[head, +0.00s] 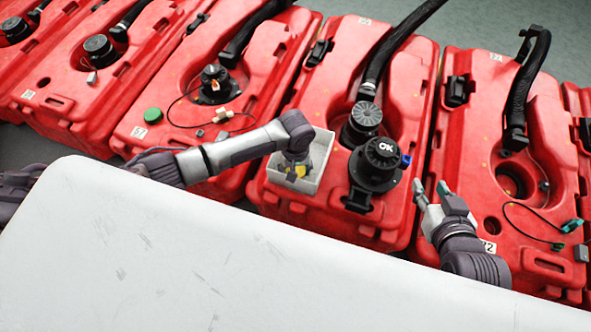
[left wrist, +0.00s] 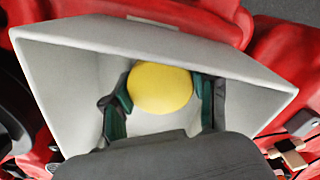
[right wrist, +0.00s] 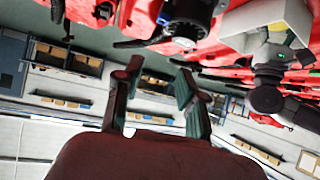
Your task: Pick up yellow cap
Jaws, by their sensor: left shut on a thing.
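The yellow cap (head: 302,171) is mostly hidden by my left gripper in the head view. In the left wrist view, the round yellow cap (left wrist: 160,87) is inside a pale grey open bin (left wrist: 62,62). My left gripper (left wrist: 160,100) reaches into this bin with its green-padded fingers on both sides of the cap, shut on it. The bin (head: 323,160) stands on a red tank in the head view. My right gripper (head: 431,188) is open and empty, right of the black OK cap. Its fingers stand apart in the right wrist view (right wrist: 160,82).
Several red tanks stand in a row. A black OK cap (head: 381,153) and a ribbed black cap (head: 367,115) are right of the bin. A green cap (head: 153,116) lies on a tank to the left. Black hoses (head: 530,80) rise from the tanks.

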